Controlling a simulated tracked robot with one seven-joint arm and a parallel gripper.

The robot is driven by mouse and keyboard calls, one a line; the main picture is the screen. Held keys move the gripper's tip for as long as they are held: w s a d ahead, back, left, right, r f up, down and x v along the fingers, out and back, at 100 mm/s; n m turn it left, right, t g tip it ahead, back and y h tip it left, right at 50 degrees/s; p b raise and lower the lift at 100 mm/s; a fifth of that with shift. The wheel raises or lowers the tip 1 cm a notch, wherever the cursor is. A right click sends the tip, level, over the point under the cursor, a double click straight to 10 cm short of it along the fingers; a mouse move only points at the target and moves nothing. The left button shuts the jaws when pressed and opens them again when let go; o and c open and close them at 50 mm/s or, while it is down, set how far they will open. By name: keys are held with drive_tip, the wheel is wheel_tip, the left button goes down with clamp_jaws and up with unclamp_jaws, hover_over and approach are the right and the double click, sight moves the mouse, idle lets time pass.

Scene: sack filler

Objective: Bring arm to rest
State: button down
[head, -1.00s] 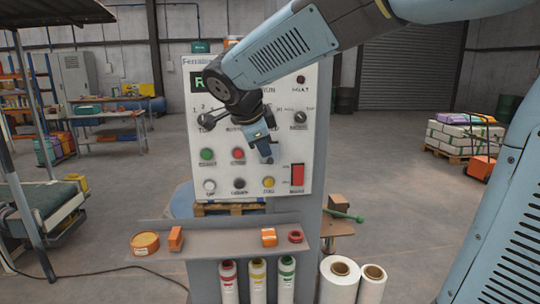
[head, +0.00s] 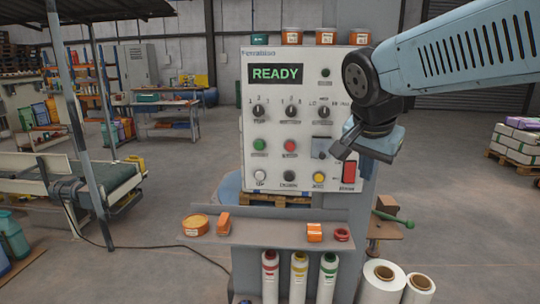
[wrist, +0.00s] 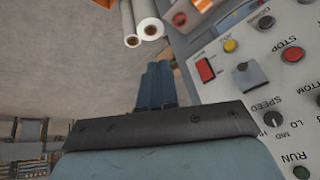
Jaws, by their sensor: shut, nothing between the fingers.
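My gripper (head: 343,147) hangs at the right edge of the upright control panel (head: 270,120), in front of it in the head view. Its two blue fingers (wrist: 157,84) lie together in the wrist view, with nothing between them. My bent arm reaches in from the right. The panel's green display (head: 276,73) reads READY. Its selector knobs (head: 259,111), green button (head: 259,144), red button (head: 290,146), yellow button (head: 319,177) and red rocker switch (head: 349,172) are in view. A grey square plate (head: 321,148) sits just left of my fingertips. Whether the fingers touch the panel is unclear.
A shelf (head: 265,232) below the panel holds an orange tin (head: 195,225), orange blocks and a red ring (head: 342,234). Bottles (head: 299,278) stand underneath, with white rolls (head: 382,283) to the right. A conveyor (head: 100,185) stands at left. Floor between is open.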

drive_tip(key=s+d+f+n+y, duration=0.2)
drive_tip(key=s+d+f+n, duration=0.2)
drive_tip(key=s+n, duration=0.4)
drive_tip(key=shift+s+f+n+t, duration=0.15)
drive_tip(key=shift+n+t, duration=0.15)
drive_tip(key=shift+t, duration=0.1)
